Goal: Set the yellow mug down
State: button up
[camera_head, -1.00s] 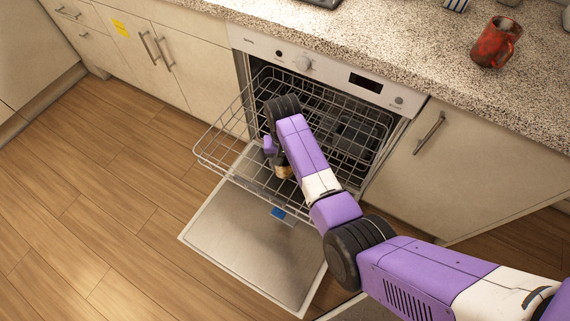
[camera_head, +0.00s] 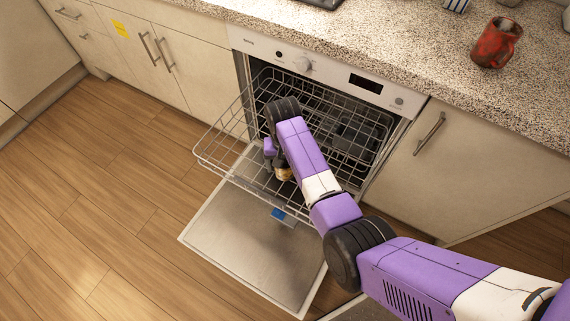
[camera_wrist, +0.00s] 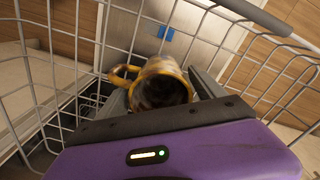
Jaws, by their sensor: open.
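The yellow mug (camera_wrist: 160,86) has dark brownish patches and lies on its side in the wrist view, with its opening toward the camera and its handle to the left. In the head view only a small part of the mug (camera_head: 284,174) shows below my wrist, at the pulled-out dishwasher rack (camera_head: 222,160). My gripper (camera_wrist: 158,92) is open, with one finger on each side of the mug. Whether the fingers still touch it cannot be told. The mug is within the wire rack (camera_wrist: 88,55); its exact contact with the wires is hidden.
The dishwasher door (camera_head: 245,240) is folded down under the rack. A red mug (camera_head: 497,42) stands on the speckled counter (camera_head: 400,50). The rack's wire sides rise around my gripper. The wooden floor (camera_head: 90,200) to the left is clear.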

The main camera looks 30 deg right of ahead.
notch_tip(320, 180, up, 12)
jog(key=p, duration=0.2)
jog(key=shift+a, duration=0.1)
dwell(0.5)
jog(key=shift+w, duration=0.15)
jog(key=w+d+r+n+t, duration=0.25)
jog(key=w+r+t, duration=0.35)
jog(key=w+t, duration=0.3)
jog(key=s+a+r+t+p, duration=0.1)
jog(key=s+r, duration=0.4)
jog(key=s, duration=0.9)
jog(key=s+r+n+t+p, duration=0.1)
jog(key=s+r+t, duration=0.2)
jog(key=s, duration=1.1)
jog(key=s+a+r+n+t+p, duration=0.1)
jog(key=s+r+t, duration=0.2)
jog(key=s+r, duration=0.5)
jog(key=s, duration=0.6)
jog(key=shift+a, duration=0.3)
jog(key=shift+g, duration=0.6)
jog(key=shift+s+f, duration=0.25)
jog(key=shift+s, duration=0.4)
jog(key=shift+s+f, duration=0.2)
jog(key=shift+s, duration=0.45)
jog(key=shift+s+f, duration=0.25)
jog(key=shift+s, duration=0.4)
jog(key=shift+c, duration=0.2)
